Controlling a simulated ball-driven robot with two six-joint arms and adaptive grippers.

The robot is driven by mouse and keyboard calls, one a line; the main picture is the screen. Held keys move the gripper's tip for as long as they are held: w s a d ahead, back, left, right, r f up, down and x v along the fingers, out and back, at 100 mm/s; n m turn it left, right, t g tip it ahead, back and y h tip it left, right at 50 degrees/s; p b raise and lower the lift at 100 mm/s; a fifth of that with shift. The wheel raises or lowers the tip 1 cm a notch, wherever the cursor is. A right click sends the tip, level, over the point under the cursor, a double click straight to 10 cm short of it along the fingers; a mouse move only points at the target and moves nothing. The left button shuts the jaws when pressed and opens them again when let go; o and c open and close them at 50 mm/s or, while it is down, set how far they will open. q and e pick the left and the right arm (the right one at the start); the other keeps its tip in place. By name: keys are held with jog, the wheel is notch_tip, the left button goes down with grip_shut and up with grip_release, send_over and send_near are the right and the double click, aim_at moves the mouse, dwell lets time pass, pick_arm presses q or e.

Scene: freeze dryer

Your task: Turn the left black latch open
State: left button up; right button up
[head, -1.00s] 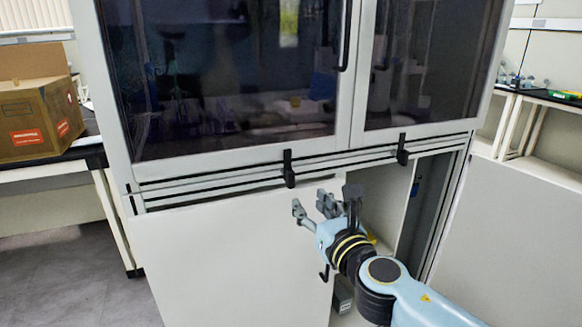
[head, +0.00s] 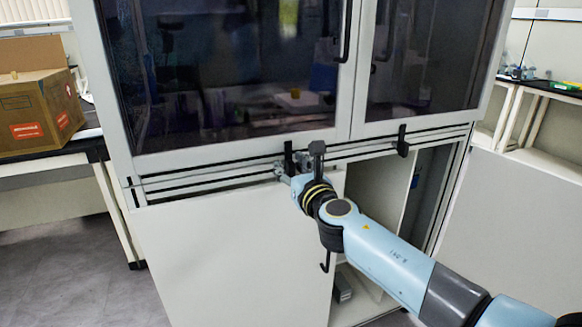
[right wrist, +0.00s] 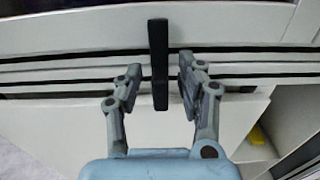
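The left black latch (head: 288,157) hangs upright on the rail under the cabinet's large dark window. In the right wrist view the latch (right wrist: 159,50) stands upright between the two grey fingers. My right gripper (head: 291,168) is at the latch's lower end in the head view, and its arm comes in from the lower right. In the right wrist view the right gripper (right wrist: 160,76) is open, with gaps showing on both sides of the latch; the right finger looks nearer to it. My left gripper is not in view.
A second black latch (head: 402,141) is on the rail to the right. Below, a white panel (head: 230,260) stands left of an open compartment (head: 390,225). A cardboard box (head: 38,108) sits on a bench at the left.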

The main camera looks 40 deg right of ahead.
jog(key=shift+c, duration=0.4)
grip_shut()
jog(key=shift+m, duration=0.3)
jog(key=m+b, duration=0.1)
jog(key=m, duration=0.3)
jog(key=shift+s+d+f+b, duration=0.1)
jog(key=shift+d+f+b, duration=0.1)
jog(key=shift+b, duration=0.2)
jog(key=m+b, duration=0.2)
jog(key=m, duration=0.2)
jog(key=shift+d+f, duration=0.1)
jog(key=shift+d, duration=0.05)
jog(key=m+b, duration=0.1)
jog(key=m, duration=0.1)
jog(key=m+b, duration=0.1)
jog(key=m, duration=0.2)
jog(key=shift+d+f, duration=0.1)
jog(key=shift+f, duration=0.1)
jog(key=m+b, duration=0.2)
jog(key=m, duration=0.2)
jog(key=shift+f, duration=0.1)
jog(key=shift+m, duration=0.3)
